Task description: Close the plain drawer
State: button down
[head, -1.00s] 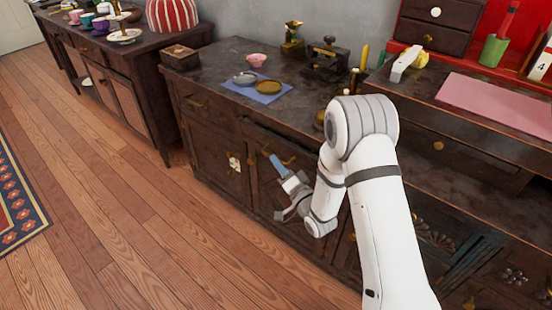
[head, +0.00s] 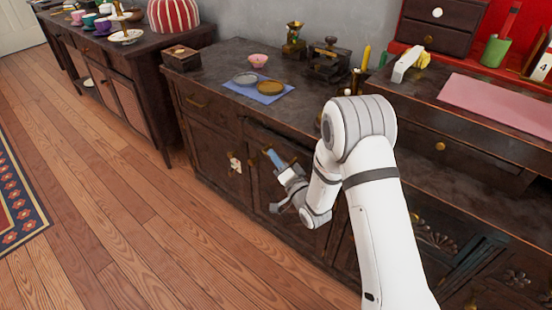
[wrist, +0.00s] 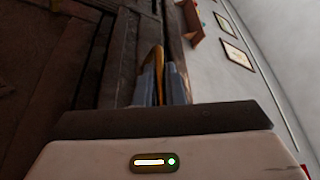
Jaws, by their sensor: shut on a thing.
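The plain drawer (head: 256,136) is in the front of the dark wooden cabinet, right of another drawer with a brass handle. Its own brass handle (wrist: 153,62) shows between my gripper's fingers in the wrist view. My gripper (head: 273,157) is at the drawer front in the head view, its bluish fingers pointing up and left. In the wrist view my gripper (wrist: 160,84) is shut on the curved handle. My wrist and arm cover part of the drawer front. I cannot tell exactly how far the drawer stands out.
A cabinet door with a pale tag (head: 234,164) is below left. The wooden floor (head: 130,210) in front is clear.

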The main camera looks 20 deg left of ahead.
aim_at(285, 153)
jog(key=shift+w, duration=0.15)
jog(key=w, duration=0.1)
jog(key=w+d+b, duration=0.1)
jog(key=w, duration=0.1)
jog(key=shift+w+d+f, duration=0.1)
jog(key=shift+w+d, duration=0.05)
jog(key=shift+d, duration=0.1)
jog(key=shift+w+d+r, duration=0.1)
jog(key=shift+w+r, duration=0.1)
jog(key=c, duration=1.8)
grip_release()
jog(key=shift+w+f, duration=0.1)
jog(key=shift+o, duration=1.4)
jog(key=p+v, duration=0.1)
jog(key=v, duration=0.7)
